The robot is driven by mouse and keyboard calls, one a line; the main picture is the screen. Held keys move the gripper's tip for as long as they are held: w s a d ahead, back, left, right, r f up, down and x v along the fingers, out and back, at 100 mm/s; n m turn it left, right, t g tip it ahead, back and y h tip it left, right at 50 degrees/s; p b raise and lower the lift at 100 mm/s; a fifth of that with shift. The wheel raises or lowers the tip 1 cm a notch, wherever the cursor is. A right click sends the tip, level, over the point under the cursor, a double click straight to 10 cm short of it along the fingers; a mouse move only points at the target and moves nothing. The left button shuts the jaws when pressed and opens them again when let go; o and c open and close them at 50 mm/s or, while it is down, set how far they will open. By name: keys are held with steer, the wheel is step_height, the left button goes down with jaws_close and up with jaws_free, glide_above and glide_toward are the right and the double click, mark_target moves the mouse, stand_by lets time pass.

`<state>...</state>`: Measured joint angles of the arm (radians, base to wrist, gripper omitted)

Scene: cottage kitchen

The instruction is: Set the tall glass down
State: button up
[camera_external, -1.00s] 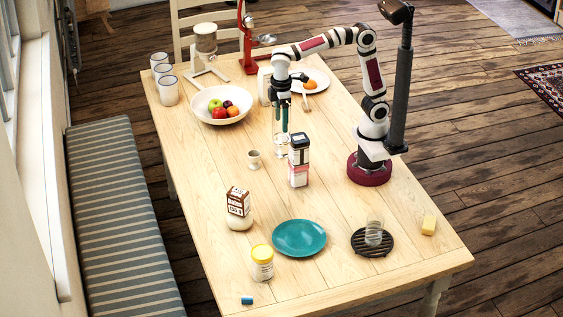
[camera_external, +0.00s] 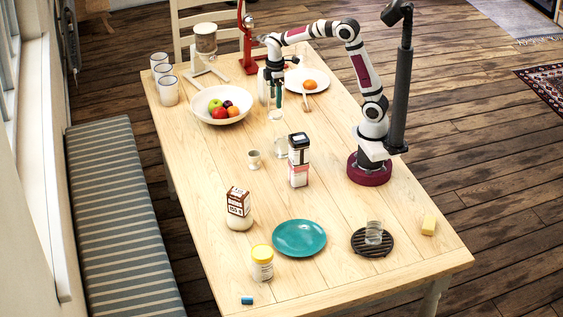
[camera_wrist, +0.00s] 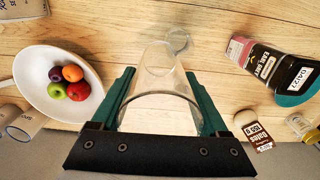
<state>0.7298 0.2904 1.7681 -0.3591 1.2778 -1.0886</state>
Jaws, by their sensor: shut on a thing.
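My gripper (camera_external: 276,97) is shut on the tall glass (camera_external: 275,113), a clear tumbler held toward the far half of the table. In the wrist view the tall glass (camera_wrist: 160,80) stands out between the two green fingers of my gripper (camera_wrist: 163,100). I cannot tell whether its base is touching the wood or a little above it. A clear glass mug (camera_external: 281,148) stands on the table in front of it; a round clear rim (camera_wrist: 177,40) shows past the tall glass in the wrist view.
A fruit bowl (camera_external: 240,115) is left of the tall glass, a white plate (camera_external: 318,87) with an orange fruit behind right, and a white container (camera_external: 263,90) close behind. Bare wood (camera_external: 335,120) lies right of the glass.

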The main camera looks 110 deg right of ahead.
steer(key=s+d+f, duration=0.4)
steer(key=s+d, duration=0.4)
steer(key=s, duration=0.1)
steer(key=w+f, duration=0.3)
steer(key=w+a+f, duration=0.1)
steer(key=w+f, duration=0.2)
steer(key=w, duration=0.1)
steer(key=w+a+f, duration=0.1)
steer(key=w+f, duration=0.3)
steer(key=shift+f, duration=0.3)
steer(key=shift+f, duration=0.2)
